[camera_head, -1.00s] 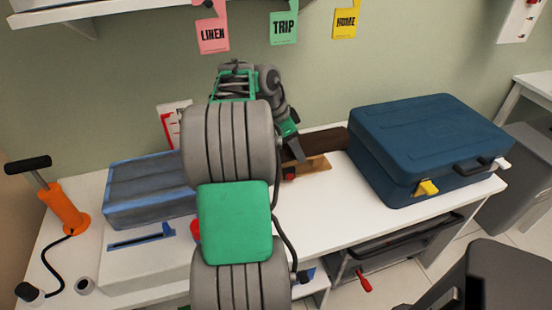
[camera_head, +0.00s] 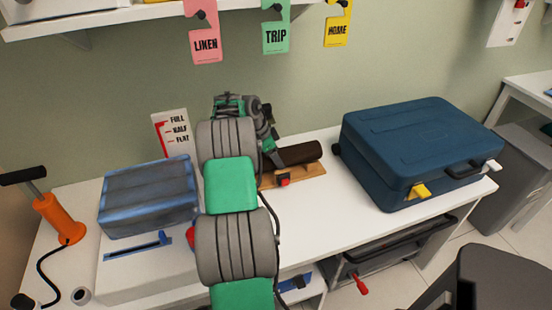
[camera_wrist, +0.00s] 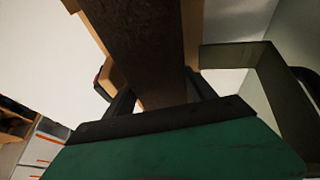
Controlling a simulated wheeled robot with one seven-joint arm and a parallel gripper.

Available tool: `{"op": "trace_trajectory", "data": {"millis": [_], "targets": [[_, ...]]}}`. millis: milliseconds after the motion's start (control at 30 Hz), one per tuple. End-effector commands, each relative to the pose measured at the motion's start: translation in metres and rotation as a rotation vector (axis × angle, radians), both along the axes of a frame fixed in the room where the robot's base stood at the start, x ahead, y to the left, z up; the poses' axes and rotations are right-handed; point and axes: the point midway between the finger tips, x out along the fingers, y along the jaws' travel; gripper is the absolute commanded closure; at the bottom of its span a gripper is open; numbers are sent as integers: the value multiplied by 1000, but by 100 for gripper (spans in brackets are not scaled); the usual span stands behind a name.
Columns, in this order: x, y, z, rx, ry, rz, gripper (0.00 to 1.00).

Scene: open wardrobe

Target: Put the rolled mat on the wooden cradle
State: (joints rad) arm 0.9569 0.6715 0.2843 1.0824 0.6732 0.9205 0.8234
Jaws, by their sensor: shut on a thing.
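The dark brown rolled mat (camera_head: 304,152) lies lengthwise along the wooden cradle (camera_head: 310,173) at the back of the white worktop, in the head view. My gripper (camera_head: 276,158) is shut on the mat near its left part; my arm hides its left end. In the wrist view the mat (camera_wrist: 145,45) runs between my fingers (camera_wrist: 160,98), with light wood of the cradle (camera_wrist: 193,25) on both sides of it. I cannot tell whether the mat's full weight rests on the cradle. A small red part (camera_head: 283,180) shows at the cradle's front.
A blue suitcase (camera_head: 415,145) with a yellow latch stands right of the cradle. A blue striped bag (camera_head: 148,195) and an orange pump (camera_head: 58,217) are at the left. Tags hang from the shelf (camera_head: 100,18) above. The worktop before the suitcase is clear.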

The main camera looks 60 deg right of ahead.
Motion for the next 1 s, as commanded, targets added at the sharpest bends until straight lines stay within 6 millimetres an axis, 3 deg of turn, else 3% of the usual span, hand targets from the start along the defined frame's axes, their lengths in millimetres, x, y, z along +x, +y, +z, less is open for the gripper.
{"op": "trace_trajectory", "data": {"millis": [300, 333, 433, 733, 867, 1000], "targets": [[0, 0, -9, -1, -1, 0, 95], [0, 0, -10, 0, 0, 1, 35], [0, 0, -8, 0, 0, 1, 27], [0, 0, -3, 0, 0, 1, 27], [4, 3, 14, -2, -1, 3, 27], [15, 13, 49, -3, -1, 3, 27]]}}
